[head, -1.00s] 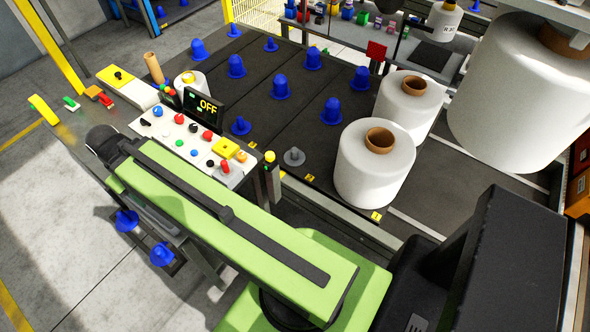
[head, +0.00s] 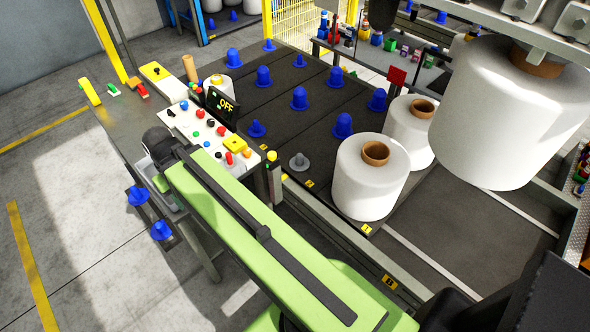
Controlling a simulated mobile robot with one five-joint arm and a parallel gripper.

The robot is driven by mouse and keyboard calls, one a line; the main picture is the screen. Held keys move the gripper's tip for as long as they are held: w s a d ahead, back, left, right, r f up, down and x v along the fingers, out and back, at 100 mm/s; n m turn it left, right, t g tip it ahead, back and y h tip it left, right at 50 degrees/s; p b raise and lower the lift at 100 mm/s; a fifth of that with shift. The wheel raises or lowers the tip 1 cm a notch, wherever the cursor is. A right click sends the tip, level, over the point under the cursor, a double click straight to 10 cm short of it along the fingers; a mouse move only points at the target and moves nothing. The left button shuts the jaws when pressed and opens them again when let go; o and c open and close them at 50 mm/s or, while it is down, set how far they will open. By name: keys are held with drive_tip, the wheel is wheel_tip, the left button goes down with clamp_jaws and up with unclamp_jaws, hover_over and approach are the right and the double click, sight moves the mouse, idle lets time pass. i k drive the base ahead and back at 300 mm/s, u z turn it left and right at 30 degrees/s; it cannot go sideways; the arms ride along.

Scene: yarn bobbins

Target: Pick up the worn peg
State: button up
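A grey peg (head: 299,161), the only one not blue and probably the worn peg, stands upright on the dark peg board (head: 285,128) near its front edge. It is left of a large white bobbin (head: 368,185). Several blue pegs, such as this one (head: 343,125), stand on the same board. My green arm (head: 245,225) stretches from the lower right to a dark joint (head: 157,143) beside the control panel. My gripper is not visible; it may be hidden beyond or below that joint.
A white bobbin (head: 510,115) hangs at upper right. Two blue pegs (head: 138,195) (head: 162,230) sit low beside the panel table. Floor at left is clear.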

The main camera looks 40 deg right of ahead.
sight(300, 163)
drive_tip(key=u, duration=5.7)
drive_tip(key=k, duration=0.95)
drive_tip(key=z, duration=5.75)
